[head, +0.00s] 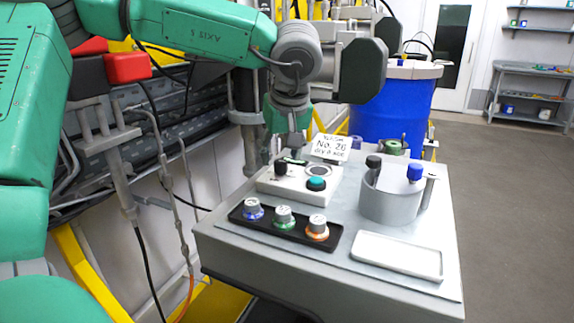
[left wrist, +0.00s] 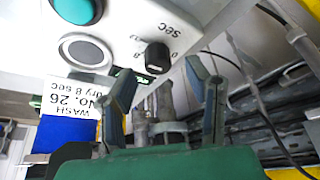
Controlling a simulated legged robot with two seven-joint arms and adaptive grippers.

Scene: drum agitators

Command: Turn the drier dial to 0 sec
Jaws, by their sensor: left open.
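The drier dial is a black knob (head: 281,168) on a pale control box (head: 290,187). In the left wrist view the dial (left wrist: 157,56) shows close up, beside "sec" lettering and small markings; I cannot clearly tell its setting. A white card (head: 331,148) behind the box reads "WASH No. 26 dry 8 sec". My left gripper (head: 291,150) hangs just behind the box, near the dial. In the left wrist view its fingers (left wrist: 160,70) are apart and empty, with the dial beyond their tips and not visibly touched. My right gripper is out of view.
A teal button (head: 316,184) and grey ring (head: 319,171) sit beside the dial. A black tray (head: 240,219) holds three coloured-based knobs. A grey cup (head: 391,205) and an empty white tray (head: 397,256) stand right. A blue drum (head: 392,112) stands behind.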

